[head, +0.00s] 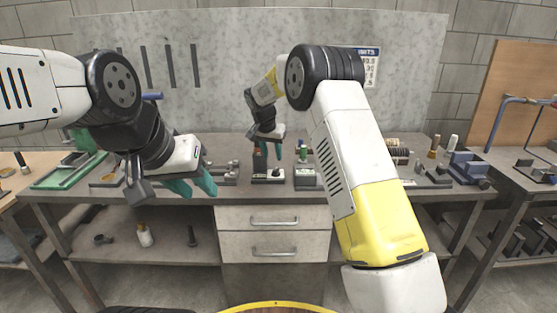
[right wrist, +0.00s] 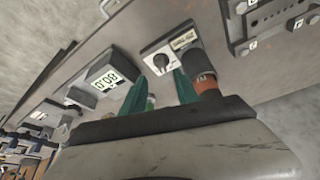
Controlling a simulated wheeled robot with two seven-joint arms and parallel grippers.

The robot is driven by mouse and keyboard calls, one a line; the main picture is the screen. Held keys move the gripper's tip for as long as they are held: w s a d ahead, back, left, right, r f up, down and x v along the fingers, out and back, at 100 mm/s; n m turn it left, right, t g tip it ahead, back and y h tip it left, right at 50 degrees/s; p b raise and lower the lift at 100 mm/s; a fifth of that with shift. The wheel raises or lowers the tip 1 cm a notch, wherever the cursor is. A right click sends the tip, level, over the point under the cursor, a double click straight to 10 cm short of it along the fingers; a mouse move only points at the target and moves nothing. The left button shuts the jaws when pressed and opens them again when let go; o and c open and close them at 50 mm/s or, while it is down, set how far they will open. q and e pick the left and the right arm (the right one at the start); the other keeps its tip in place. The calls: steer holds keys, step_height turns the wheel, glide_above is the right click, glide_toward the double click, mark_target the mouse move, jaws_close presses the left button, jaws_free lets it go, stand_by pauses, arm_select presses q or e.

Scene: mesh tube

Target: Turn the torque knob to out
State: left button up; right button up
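A small device with a black round knob (right wrist: 160,61) on a pale face shows in the right wrist view, with a small printed label (right wrist: 183,40) beside the knob that is too small to read. In the head view this device (head: 268,177) stands on the bench. My right gripper (right wrist: 160,75) is open, its two teal fingers apart on either side of the knob's line. The knob appears beyond the fingertips; I cannot tell whether they touch. In the head view my right gripper (head: 270,149) is above the device. My left gripper (head: 194,187) is open and empty at the bench's front left.
A box with a digital display (right wrist: 104,78) stands beside the knob device. A dark cylinder with an orange band (right wrist: 205,82) stands close to my right finger. A green-topped bottle (head: 303,152) is at the back. Tools and fixtures (head: 455,168) crowd the bench's right.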

mark_target(275, 170)
steer(key=x, duration=0.8)
steer(key=shift+w+f, duration=0.1)
steer(key=shift+w, duration=0.15)
jaws_close()
